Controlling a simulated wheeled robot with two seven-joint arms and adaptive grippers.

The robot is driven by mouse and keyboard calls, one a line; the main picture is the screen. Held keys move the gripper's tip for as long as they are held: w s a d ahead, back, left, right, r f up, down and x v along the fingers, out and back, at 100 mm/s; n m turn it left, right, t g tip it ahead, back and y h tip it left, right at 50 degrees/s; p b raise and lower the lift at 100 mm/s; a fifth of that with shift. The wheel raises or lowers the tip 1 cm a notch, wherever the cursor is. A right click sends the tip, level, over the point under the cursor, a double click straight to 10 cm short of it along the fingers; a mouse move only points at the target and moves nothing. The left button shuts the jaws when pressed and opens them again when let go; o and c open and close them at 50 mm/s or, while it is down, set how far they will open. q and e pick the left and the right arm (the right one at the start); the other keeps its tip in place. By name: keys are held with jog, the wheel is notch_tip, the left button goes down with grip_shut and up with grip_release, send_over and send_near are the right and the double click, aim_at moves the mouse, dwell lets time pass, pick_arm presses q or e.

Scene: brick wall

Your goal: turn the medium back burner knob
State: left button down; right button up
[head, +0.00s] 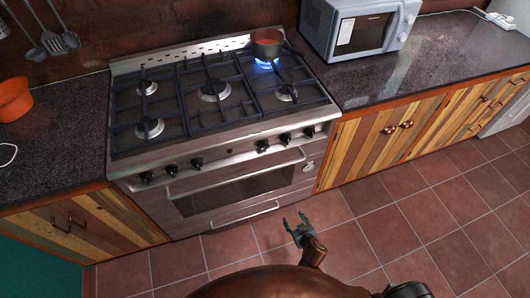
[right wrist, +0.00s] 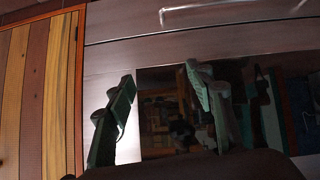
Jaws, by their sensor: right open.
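A steel stove (head: 230,148) stands against the brick wall, with black knobs along its front panel. One group of three (head: 171,170) is on the left and another group of three (head: 285,138) on the right. I cannot read any knob markings. A blue flame (head: 266,64) burns under a red-brown pot (head: 267,43) at the back right burner. The other burners show no flame. My right gripper (head: 293,218) is open and empty, in front of and below the right knobs, apart from the stove. In the right wrist view its spread fingers (right wrist: 160,72) face the stove front.
The oven handle (head: 236,173) and a lower handle (head: 245,213) stick out below the knobs. A microwave (head: 360,25) sits on the right counter, and an orange bowl (head: 14,99) on the left. The tiled floor (head: 400,205) at right is clear.

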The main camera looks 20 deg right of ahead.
jog(key=w+a+r+t+b, duration=0.1)
jog(key=w+a+r+t, duration=0.1)
jog(key=w+r, duration=0.45)
jog(key=w+a+r+t+b, duration=0.1)
jog(key=w+a+r+t, duration=0.15)
jog(key=r, duration=0.75)
jog(key=t+y+b, duration=0.1)
jog(key=t, duration=0.2)
send_near(264, 146)
jog(key=shift+m, duration=0.4)
jog(key=w, duration=0.6)
jog(key=shift+w+a+f, duration=0.1)
jog(key=shift+w+f, duration=0.1)
jog(key=shift+f, duration=0.15)
jog(key=shift+w, duration=0.5)
pick_arm(q)
jog(key=shift+w+f, duration=0.3)
jog(key=shift+f, duration=0.6)
jog(key=shift+w+f, duration=0.25)
jog(key=shift+f, duration=0.6)
pick_arm(e)
jog(key=c, duration=1.2)
